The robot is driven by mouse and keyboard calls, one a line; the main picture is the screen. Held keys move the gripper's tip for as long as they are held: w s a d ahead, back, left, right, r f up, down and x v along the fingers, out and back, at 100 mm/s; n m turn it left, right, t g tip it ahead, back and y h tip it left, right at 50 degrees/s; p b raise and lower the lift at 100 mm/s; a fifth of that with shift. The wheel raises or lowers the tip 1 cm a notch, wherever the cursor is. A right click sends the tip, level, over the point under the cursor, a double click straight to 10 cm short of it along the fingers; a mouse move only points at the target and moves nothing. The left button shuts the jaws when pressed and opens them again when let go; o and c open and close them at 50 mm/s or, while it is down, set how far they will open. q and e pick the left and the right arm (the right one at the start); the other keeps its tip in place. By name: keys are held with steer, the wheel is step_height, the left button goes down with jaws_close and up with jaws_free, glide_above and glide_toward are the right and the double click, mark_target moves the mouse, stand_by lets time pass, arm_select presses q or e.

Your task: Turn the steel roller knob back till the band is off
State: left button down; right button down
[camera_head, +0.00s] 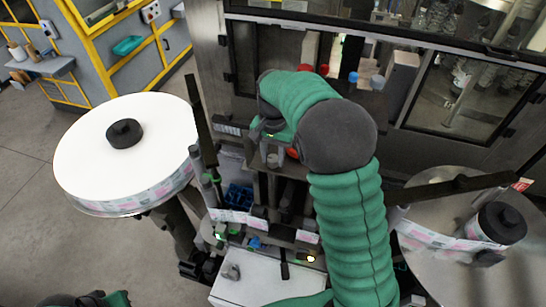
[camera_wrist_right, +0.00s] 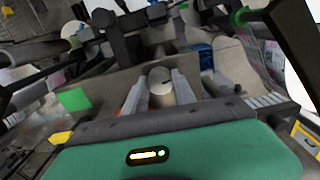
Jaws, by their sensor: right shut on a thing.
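My right arm reaches over the labeller from the bottom of the head view, and its gripper (camera_head: 270,142) points down at the machine's middle. In the right wrist view its two pale fingers (camera_wrist_right: 160,92) are shut on the steel roller knob (camera_wrist_right: 160,76), a round grey knob with a dark mark on its face. In the head view the gripper and arm largely hide the knob. The printed label band (camera_head: 236,217) runs across the machine below it; its path round the roller is hidden. Only a part of my left arm shows at the bottom left edge; its fingers are not seen.
A large white reel (camera_head: 95,165) with a black hub stands at the left. Another reel plate (camera_head: 430,265) with a black hub is at the right. Dark bars flank the work area. A glazed machine cabinet (camera_head: 470,95) stands behind. Open floor lies at far left.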

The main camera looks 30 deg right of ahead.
steer(key=n, duration=0.5)
steer(key=shift+w+d+r+n+b, duration=0.1)
steer(key=shift+w+r+n+b, duration=0.05)
steer(key=shift+n+b, duration=0.15)
steer(key=n, duration=0.9)
steer(key=shift+r, duration=0.1)
steer(key=n, duration=0.4)
steer(key=shift+n, duration=0.3)
steer(key=c, duration=1.2)
jaws_free()
steer(key=shift+o, duration=0.9)
steer(key=shift+f, duration=0.2)
